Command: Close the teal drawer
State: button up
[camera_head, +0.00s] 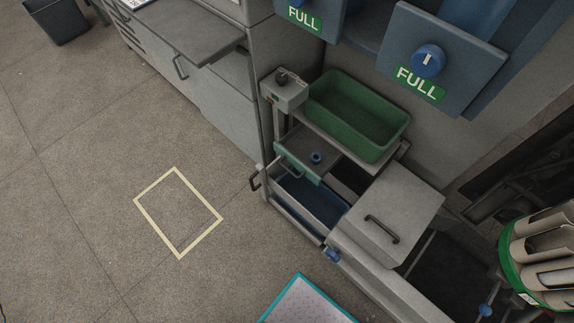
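The teal drawer (297,164) sits in the cart-like unit below a green tray, right of the picture's middle. It appears pulled out, with its inside showing from above. Its teal front carries a bar handle on the lower left side. A small blue round part (316,157) lies in it. My gripper is not in view, and nothing is seen touching the drawer.
The green tray (324,106) stands just above the drawer. A dark blue bin or drawer (306,200) lies below it. A grey lidded box (405,203) is at its right. A yellow floor outline (143,217) and wide clear floor are at the left.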

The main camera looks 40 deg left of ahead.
aim_at(297, 146)
jog(key=u, duration=2.7)
jog(key=i, duration=0.15)
jog(key=z, duration=0.95)
